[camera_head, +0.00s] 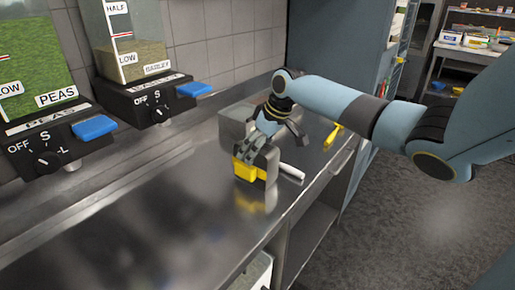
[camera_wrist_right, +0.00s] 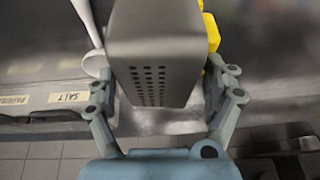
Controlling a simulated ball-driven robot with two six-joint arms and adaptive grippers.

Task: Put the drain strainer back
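A grey metal box-shaped piece with rows of small holes fills the middle of the right wrist view (camera_wrist_right: 178,45); it may be the drain strainer. In the head view a grey piece (camera_head: 269,163) stands on the steel counter under my right gripper (camera_head: 252,150). In the right wrist view the fingers (camera_wrist_right: 160,88) lie against both sides of the perforated piece, with no clear gap. A yellow thing (camera_head: 244,171) sits against its left side in the head view. My left gripper is not in view. No drain opening can be made out.
A larger grey box (camera_head: 232,122) stands behind the gripper. A white handle (camera_head: 292,171) and a yellow handle (camera_head: 333,136) lie near the counter's right edge. Dispensers of peas (camera_head: 35,70) and barley (camera_head: 135,62) hang on the wall. The near steel counter (camera_head: 150,220) is clear.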

